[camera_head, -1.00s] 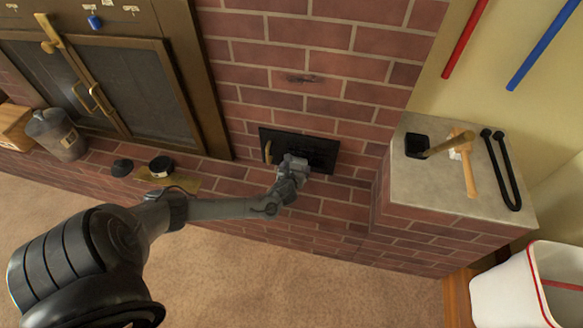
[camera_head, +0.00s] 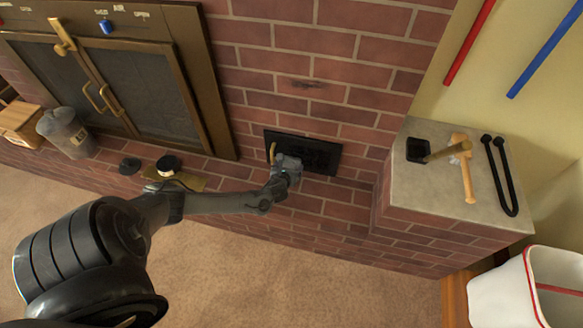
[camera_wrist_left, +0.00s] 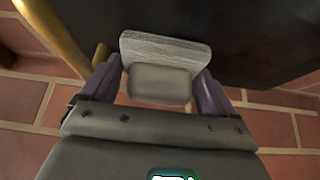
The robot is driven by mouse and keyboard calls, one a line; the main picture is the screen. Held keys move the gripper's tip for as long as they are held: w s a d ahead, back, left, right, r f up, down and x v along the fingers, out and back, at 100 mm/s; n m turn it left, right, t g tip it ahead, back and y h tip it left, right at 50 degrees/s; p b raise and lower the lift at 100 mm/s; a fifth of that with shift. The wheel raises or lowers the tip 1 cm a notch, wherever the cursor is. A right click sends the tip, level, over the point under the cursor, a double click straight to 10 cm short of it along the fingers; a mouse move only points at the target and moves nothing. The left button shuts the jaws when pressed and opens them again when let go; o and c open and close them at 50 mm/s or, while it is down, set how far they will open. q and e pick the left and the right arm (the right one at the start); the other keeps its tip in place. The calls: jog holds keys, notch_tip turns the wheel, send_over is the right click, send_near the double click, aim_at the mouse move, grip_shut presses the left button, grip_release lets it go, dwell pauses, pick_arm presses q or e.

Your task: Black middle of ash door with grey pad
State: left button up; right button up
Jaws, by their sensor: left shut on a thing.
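The ash door (camera_head: 322,158) is a small dark plate low in the brick wall, with a brass handle (camera_head: 273,152) at its left end. My left gripper (camera_head: 287,167) is in front of the door's left part, close to the handle. In the left wrist view the gripper is shut on the grey pad (camera_wrist_left: 160,84), with the dark door (camera_wrist_left: 245,35) behind it. I cannot tell whether the pad touches the door. An open round tin of black stuff (camera_head: 168,165) sits on a brass tray (camera_head: 190,181) on the hearth. My right gripper is not in view.
A dark lid (camera_head: 130,166) lies left of the tin. A metal bucket (camera_head: 66,133) and a wooden box (camera_head: 20,123) stand further left, beside the glazed stove doors (camera_head: 130,85).

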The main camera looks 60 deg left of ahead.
pick_arm(q)
jog(key=shift+s, duration=0.1)
jog(key=shift+s+d+r+p, duration=0.2)
jog(key=shift+s+d+p, duration=0.1)
jog(key=shift+p, duration=0.35)
jog(key=s+d+p, duration=0.2)
jog(key=shift+s+d, duration=0.25)
jog(key=shift+s, duration=0.05)
jog(key=shift+s+d+f+p, duration=0.15)
jog(key=shift+s+d+p, duration=0.3)
jog(key=shift+p, duration=0.1)
jog(key=shift+s+d+p, duration=0.55)
jog(key=shift+p, duration=0.3)
jog(key=shift+s+d+p, duration=0.45)
jog(key=shift+s, duration=0.1)
